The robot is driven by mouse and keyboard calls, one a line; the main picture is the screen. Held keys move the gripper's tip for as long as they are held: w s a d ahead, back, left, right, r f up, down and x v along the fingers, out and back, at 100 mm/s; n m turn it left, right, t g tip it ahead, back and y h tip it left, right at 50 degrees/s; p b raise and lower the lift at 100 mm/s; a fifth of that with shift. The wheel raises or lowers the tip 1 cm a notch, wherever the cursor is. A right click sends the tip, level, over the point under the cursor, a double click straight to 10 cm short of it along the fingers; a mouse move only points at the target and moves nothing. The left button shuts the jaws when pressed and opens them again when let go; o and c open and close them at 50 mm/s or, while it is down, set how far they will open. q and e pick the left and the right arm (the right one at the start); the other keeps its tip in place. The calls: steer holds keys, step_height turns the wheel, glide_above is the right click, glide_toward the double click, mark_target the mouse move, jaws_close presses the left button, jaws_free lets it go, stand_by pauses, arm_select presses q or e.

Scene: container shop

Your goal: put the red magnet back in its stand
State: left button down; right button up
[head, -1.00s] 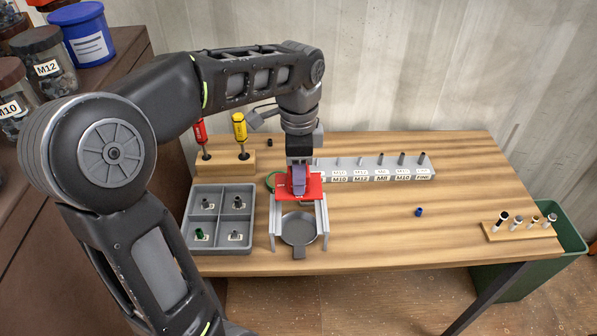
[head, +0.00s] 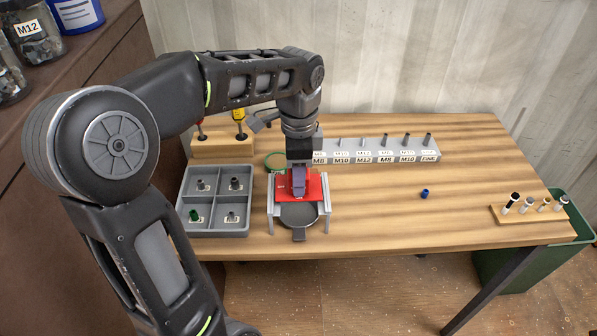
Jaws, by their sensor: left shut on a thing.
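The red magnet (head: 315,187) is a flat red plate held level in my left gripper (head: 298,188). The gripper's purple-grey fingers are shut on its middle. The stand (head: 325,209) is a grey frame with two side rails at the front of the table. The magnet lies over the rear part of the stand, between or on the rails; I cannot tell whether it touches them. A round dark grey pan (head: 299,215) sits in the stand, partly under the magnet. My right gripper is not in view.
A grey compartment tray (head: 215,232) stands left of the stand. A screwdriver rack (head: 222,148) and a labelled socket rail (head: 375,156) are behind. A small blue piece (head: 425,193) lies on the right. A wooden block with pins (head: 528,213) is at the right edge.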

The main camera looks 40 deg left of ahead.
arm_select(q)
steer(key=shift+f+b, duration=0.3)
steer(key=shift+f, duration=0.3)
steer(key=shift+f, duration=0.1)
stand_by(0.6)
steer(key=c, duration=0.7)
jaws_free()
step_height(320, 180, up, 8)
steer(key=shift+f, duration=0.1)
stand_by(0.4)
